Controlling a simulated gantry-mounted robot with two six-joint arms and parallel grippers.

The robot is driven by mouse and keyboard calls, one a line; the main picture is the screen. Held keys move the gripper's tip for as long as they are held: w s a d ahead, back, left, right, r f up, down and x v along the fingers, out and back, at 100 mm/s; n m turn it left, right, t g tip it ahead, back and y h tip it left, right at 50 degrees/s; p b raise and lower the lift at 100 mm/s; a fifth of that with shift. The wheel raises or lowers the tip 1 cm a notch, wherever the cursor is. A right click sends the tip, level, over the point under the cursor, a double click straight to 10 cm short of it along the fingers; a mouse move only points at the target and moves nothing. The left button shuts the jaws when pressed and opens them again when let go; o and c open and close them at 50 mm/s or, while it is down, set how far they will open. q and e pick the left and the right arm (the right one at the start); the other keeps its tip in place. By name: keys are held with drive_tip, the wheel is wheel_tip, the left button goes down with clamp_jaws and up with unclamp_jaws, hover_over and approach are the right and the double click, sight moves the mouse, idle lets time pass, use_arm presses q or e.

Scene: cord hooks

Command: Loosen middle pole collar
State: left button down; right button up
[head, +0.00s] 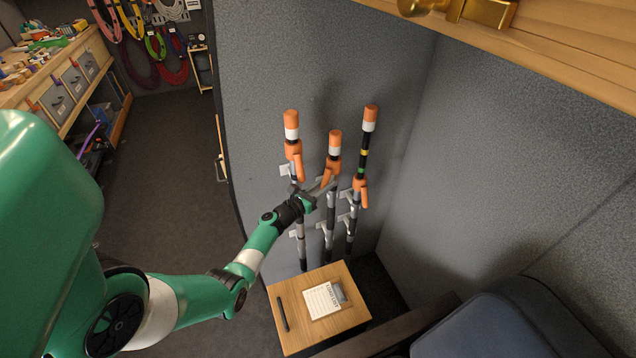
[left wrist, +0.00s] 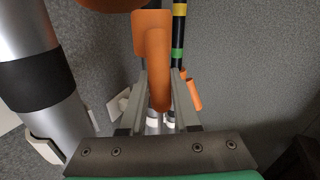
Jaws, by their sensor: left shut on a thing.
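Three poles with orange tips hang upright on the grey wall. The middle pole (head: 334,152) has a white band under its tip and an orange collar with a lever (head: 329,176). My left gripper (head: 325,187) reaches in from the lower left and is shut on this lever. In the left wrist view the orange lever (left wrist: 154,62) lies between the two fingers (left wrist: 158,85), pointing down toward the palm. My right gripper is in neither view.
The left pole (head: 292,134) and right pole (head: 366,141) stand close on either side, held by pale wall hooks (head: 344,219). A wooden cabinet (head: 290,310) with a notepad (head: 325,298) stands below. A dark blue padded seat (head: 515,325) is at lower right.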

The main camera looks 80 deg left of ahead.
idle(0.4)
use_arm(q)
drive_tip(key=c, duration=0.7)
unclamp_jaws()
drive_tip(key=shift+o, duration=0.2)
drive_tip(key=shift+s+r, duration=0.1)
drive_tip(key=shift+s, duration=0.05)
drive_tip(key=p+v, duration=0.2)
drive_tip(key=v, duration=0.9)
drive_tip(key=shift+s, duration=0.15)
drive_tip(key=shift+d, duration=0.15)
drive_tip(key=shift+c, duration=0.2)
